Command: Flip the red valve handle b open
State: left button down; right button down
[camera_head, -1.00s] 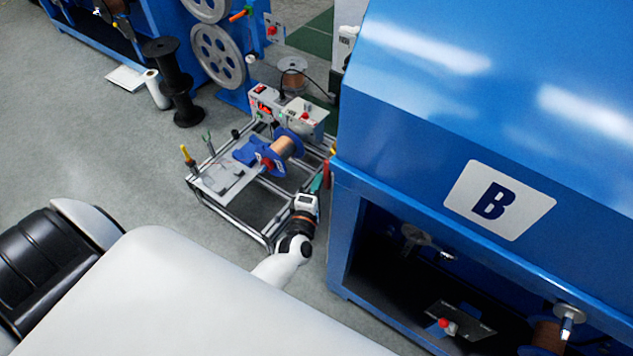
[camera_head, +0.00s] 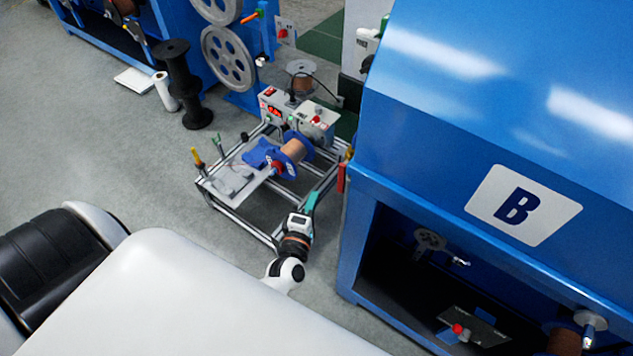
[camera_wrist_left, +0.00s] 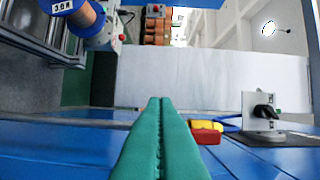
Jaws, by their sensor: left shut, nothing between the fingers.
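The red valve handle b (camera_head: 341,178) is a small red piece at the corner of the blue machine marked B, with yellow at its upper end. In the left wrist view a red and yellow handle (camera_wrist_left: 207,134) shows close to the right of my fingers, above the blue surface; I cannot tell whether they touch. My left gripper (camera_head: 312,199) has teal fingers and is just left of the handle in the head view. In the left wrist view (camera_wrist_left: 160,102) its fingers are pressed together with nothing between them. My right gripper is out of view.
Machine B (camera_head: 440,200) fills the right side. A wheelless-looking frame cart (camera_head: 232,215) with a blue-flanged spool (camera_head: 297,148) stands left of the gripper. A grey plate with a black knob (camera_wrist_left: 264,112) is right of the handle. Grey floor (camera_head: 110,170) is open at left.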

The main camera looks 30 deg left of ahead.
pick_arm(q)
jog(key=v, duration=0.3)
jog(key=shift+s+a, duration=0.15)
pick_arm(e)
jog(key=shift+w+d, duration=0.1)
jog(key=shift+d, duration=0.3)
